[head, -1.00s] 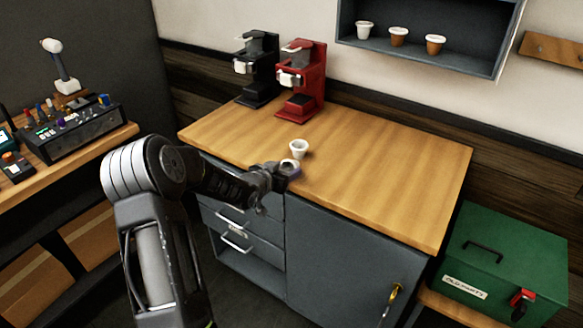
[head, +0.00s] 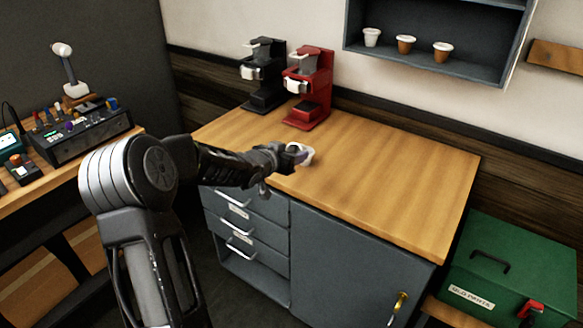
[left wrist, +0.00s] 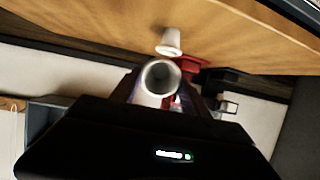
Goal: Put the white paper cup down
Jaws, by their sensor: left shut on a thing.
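A white paper cup (head: 306,154) stands on the wooden counter near its front left, partly hidden behind my left gripper in the head view. In the left wrist view, where the scene appears inverted, the cup (left wrist: 168,42) stands apart beyond the fingers. My left gripper (head: 294,153) is shut on a small round thing (left wrist: 160,78) with a pale rim and a dark hollow. My right gripper is not in view.
A black brewer (head: 265,76) and a red brewer (head: 311,88) stand at the back left of the counter (head: 390,165). The counter's middle and right are clear. A wall shelf (head: 430,71) holds several small cups. A green box (head: 520,265) is at lower right.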

